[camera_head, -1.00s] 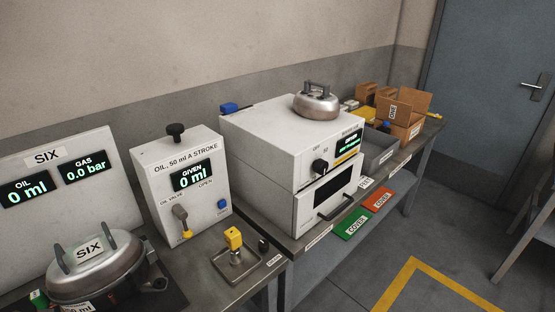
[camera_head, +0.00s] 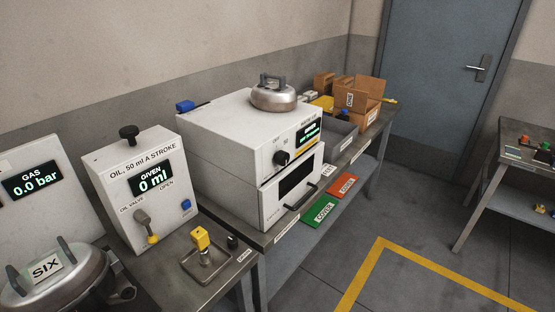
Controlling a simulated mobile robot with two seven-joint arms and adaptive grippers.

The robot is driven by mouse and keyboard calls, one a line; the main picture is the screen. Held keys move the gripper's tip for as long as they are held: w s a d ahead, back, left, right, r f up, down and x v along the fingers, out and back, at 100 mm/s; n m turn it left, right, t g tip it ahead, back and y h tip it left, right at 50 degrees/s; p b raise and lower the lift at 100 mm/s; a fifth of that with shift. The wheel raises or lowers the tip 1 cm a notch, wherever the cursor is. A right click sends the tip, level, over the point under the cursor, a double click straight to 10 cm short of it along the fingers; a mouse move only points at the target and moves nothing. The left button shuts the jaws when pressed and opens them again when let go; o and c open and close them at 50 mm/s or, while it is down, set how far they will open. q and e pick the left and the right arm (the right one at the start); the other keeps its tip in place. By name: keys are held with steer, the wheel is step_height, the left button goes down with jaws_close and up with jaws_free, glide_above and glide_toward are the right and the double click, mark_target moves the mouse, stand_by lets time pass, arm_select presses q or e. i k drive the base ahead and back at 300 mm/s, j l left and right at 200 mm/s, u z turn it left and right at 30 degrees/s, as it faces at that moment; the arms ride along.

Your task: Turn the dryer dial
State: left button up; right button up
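The dryer is a white box (camera_head: 225,150) on the bench, with a door and a dark window at its lower front. Its black dial (camera_head: 282,158) sits on the upper front panel, left of a small lit green display (camera_head: 308,133). The display text is too small to read. A metal pot-like compressor part with a handle (camera_head: 273,95) rests on top of the dryer. Neither of my grippers shows in the view.
The floor right of the bench is clear; another table (camera_head: 520,200) stands at right.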

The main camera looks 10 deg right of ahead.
mark_target(282, 158)
steer(key=l+z, duration=0.25)
steer(key=l, duration=0.15)
steer(key=i+l+z, duration=0.1)
steer(key=l+z, duration=0.15)
steer(key=i+l+z, duration=0.1)
steer(key=l+z, duration=0.15)
steer(key=l, duration=0.25)
